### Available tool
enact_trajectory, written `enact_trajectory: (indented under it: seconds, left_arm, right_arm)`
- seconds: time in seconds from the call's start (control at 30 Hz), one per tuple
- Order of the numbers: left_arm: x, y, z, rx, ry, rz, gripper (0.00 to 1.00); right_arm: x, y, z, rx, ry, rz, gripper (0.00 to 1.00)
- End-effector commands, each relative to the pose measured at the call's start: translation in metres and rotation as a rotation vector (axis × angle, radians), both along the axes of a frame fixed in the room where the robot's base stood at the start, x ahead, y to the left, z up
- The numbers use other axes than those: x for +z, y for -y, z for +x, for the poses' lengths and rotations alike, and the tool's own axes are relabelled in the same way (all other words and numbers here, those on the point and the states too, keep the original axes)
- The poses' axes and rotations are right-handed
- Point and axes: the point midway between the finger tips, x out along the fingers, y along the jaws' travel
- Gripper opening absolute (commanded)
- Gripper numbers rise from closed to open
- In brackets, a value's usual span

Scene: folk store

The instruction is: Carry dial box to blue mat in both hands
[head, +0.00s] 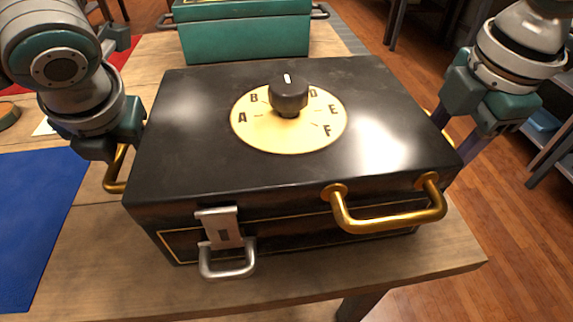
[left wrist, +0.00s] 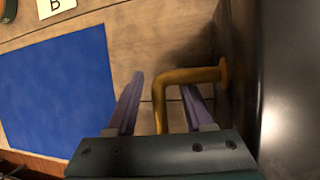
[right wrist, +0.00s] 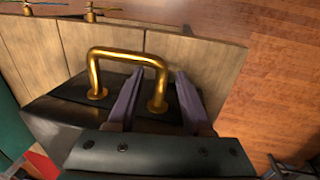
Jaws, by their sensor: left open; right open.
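The black dial box (head: 200,170) sits on the wooden table, with a cream dial plate and black knob on its lid. A silver latch and a brass handle are on its front. The blue mat (head: 35,215) lies flat on the table left of the box; it also shows in the left wrist view (left wrist: 60,90). My left gripper (left wrist: 160,100) is open, its fingers on either side of the left brass handle (left wrist: 190,75). My right gripper (right wrist: 155,90) is open, its fingers either side of one leg of the right brass handle (right wrist: 128,54). In the head view the box hides the right fingertips.
A teal box (head: 245,38) stands behind the dial box. A card marked B (left wrist: 55,6) lies beyond the mat. The table's front edge is close to the box, and wooden floor (head: 420,80) lies to the right.

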Motion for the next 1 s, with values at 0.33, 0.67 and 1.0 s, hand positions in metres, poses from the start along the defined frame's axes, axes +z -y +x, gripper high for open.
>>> enact_trajectory:
  seconds: [0.33,0.67,1.0]
  left_arm:
    - [-0.0071,-0.0018,0.0024,-0.001,0.000,0.000,0.52]
    - [-0.0067,-0.0019,0.0024,0.000,0.000,0.000,0.24]
    - [-0.0065,-0.0023,0.0025,0.000,0.000,0.001,0.00]
  right_arm:
    - [-0.0076,-0.0001,0.0013,0.000,0.001,0.000,0.51]
    - [-0.0073,0.0000,0.0013,0.000,0.001,0.000,0.23]
    - [-0.0071,0.0001,0.0013,0.000,0.001,-0.001,0.00]
